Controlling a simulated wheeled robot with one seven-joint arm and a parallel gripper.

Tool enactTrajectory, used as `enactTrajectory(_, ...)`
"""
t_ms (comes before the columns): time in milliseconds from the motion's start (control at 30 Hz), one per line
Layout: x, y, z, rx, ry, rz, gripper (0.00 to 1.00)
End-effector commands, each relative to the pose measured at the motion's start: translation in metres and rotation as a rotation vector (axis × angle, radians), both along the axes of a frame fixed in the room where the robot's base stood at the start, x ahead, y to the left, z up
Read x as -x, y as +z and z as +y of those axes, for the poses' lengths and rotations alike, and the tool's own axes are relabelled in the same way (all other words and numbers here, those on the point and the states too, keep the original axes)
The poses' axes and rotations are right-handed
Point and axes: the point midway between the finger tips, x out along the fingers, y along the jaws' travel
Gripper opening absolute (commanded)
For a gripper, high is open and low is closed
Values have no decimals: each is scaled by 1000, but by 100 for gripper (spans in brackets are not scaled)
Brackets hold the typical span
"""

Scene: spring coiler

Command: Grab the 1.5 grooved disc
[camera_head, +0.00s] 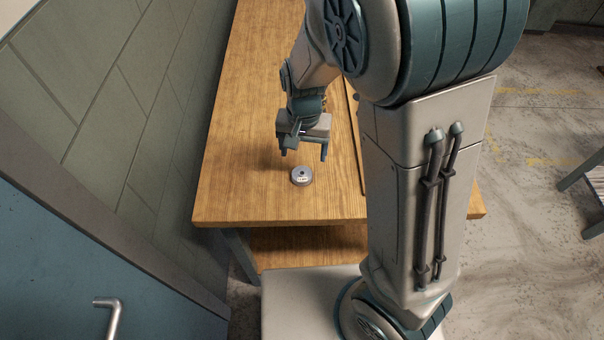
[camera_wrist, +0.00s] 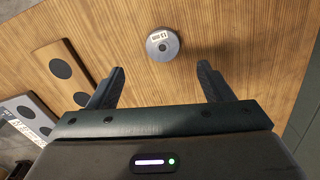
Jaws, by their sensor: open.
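A small round grey metal disc (camera_head: 302,176) with a dark centre hole and a white label lies flat on the wooden table. It also shows in the wrist view (camera_wrist: 163,45), where the label is too small to read. My gripper (camera_head: 304,154) is above the table, a little behind the disc in the head view. In the wrist view, its two fingers (camera_wrist: 161,78) are spread apart and empty. The disc lies beyond the fingertips, roughly centred between them and not touching them.
The wooden table (camera_head: 240,185) is clear around the disc. A wooden board with dark round spots (camera_wrist: 61,72) and a grey panel (camera_wrist: 22,110) lie to the left in the wrist view. A tiled wall (camera_head: 130,90) borders the table's left side.

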Motion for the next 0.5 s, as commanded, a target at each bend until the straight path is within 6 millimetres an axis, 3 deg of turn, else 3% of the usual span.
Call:
enactTrajectory(133, 1, -26, 0, 2, 1, 4, 73)
enactTrajectory(500, 2, -53, 2, 2, 1, 3, 73)
